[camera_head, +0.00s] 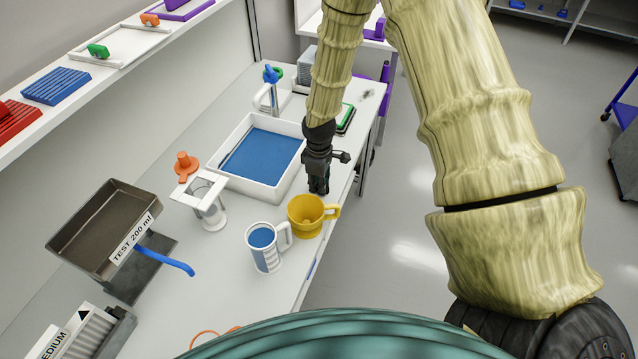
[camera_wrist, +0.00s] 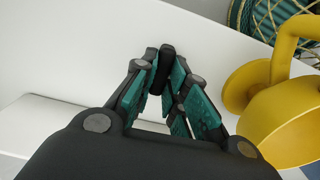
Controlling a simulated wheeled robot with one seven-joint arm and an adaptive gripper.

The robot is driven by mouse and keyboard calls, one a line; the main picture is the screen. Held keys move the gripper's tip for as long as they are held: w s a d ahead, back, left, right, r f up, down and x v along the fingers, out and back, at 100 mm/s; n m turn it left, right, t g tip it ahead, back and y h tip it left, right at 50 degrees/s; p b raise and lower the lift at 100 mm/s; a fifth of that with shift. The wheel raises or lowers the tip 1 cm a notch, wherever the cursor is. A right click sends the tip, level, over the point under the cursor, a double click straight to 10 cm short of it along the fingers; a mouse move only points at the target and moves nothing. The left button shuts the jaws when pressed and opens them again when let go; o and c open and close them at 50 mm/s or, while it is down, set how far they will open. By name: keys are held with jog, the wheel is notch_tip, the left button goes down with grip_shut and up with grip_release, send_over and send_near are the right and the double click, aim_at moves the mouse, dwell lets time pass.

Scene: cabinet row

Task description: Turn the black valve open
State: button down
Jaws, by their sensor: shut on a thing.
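My gripper (camera_head: 319,189) points down at the bench's front edge, just behind the yellow mug in the head view. In the wrist view the teal-padded fingers of my gripper (camera_wrist: 165,84) are closed together on a small upright black piece (camera_wrist: 164,66). It appears to be the handle of the black valve; the fingers cover part of it. The rest of the valve does not show clearly. In the head view the gripper hides it, so I cannot tell how far it is turned.
The yellow mug (camera_head: 306,216) stands close beside my gripper and also shows in the wrist view (camera_wrist: 285,118). A white measuring jug (camera_head: 265,247), a blue-filled sink tray (camera_head: 262,158) and a metal tray labelled TEST 200 ml (camera_head: 100,228) crowd the bench.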

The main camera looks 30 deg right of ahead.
jog(key=shift+d, duration=0.1)
jog(key=c, duration=1.4)
grip_release()
jog(key=shift+c, duration=0.2)
jog(key=shift+r, duration=0.15)
notch_tip(320, 180, up, 12)
